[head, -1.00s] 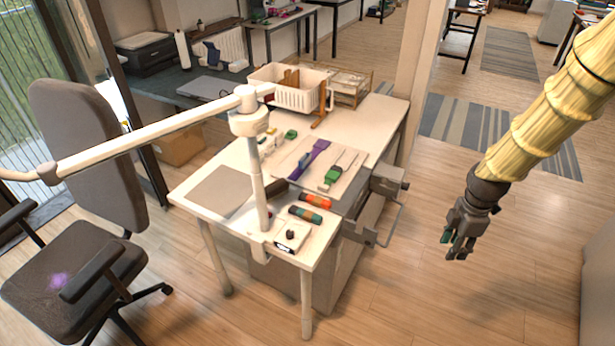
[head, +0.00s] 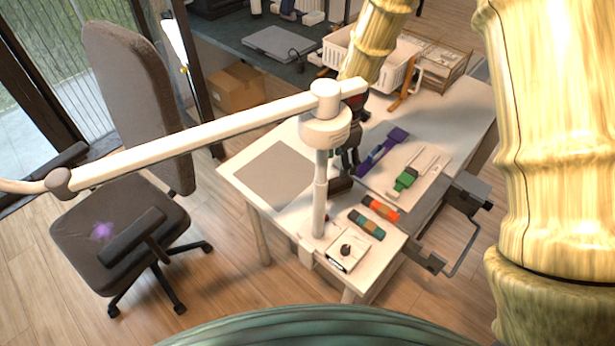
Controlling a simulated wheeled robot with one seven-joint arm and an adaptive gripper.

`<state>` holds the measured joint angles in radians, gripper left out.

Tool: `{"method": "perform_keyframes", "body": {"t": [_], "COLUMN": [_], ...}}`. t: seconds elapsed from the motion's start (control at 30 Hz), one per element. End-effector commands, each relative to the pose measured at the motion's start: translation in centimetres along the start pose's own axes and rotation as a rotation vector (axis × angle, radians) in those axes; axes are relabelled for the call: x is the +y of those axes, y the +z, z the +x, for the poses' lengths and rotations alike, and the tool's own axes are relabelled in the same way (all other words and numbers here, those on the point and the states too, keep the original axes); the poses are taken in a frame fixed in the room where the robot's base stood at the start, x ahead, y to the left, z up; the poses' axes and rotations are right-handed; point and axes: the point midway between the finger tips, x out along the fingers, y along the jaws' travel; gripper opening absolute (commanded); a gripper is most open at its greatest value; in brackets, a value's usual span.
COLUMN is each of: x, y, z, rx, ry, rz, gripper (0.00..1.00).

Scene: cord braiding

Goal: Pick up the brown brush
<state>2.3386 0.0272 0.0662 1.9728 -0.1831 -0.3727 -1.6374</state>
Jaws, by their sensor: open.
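The brown brush (head: 342,186) looks like a small dark brown block on the white table (head: 246,182). It lies near the table's middle, just right of the white lamp post. My gripper (head: 347,166) hangs above the brush with its fingers pointing down, close to it. The lamp head and post hide part of the gripper. My gripper is open, and nothing shows between its fingers. I cannot tell whether the fingertips touch the brush.
The white lamp (head: 325,123) stands close to my gripper, its long arm reaching left. A purple tool (head: 377,156), a green-handled tool (head: 406,179), and orange (head: 381,207) and teal (head: 366,224) rolls lie nearby. A grey mat (head: 275,172) lies left. A white basket (head: 375,65) stands behind.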

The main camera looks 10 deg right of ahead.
Motion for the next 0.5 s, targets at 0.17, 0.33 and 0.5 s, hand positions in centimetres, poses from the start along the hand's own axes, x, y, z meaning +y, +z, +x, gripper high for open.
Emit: {"method": "perform_keyframes", "body": {"t": [0.17, 0.33, 0.5], "x": [0.1, 0.3, 0.2], "y": [-0.3, -0.6, -0.5], "z": [1.4, 3.4, 4.9], "rx": [0.0, 0.0, 0.0], "ry": [-0.004, -0.003, -0.002], "rz": [-0.005, -0.01, -0.009], "gripper": [0.64, 0.64, 0.64]}}
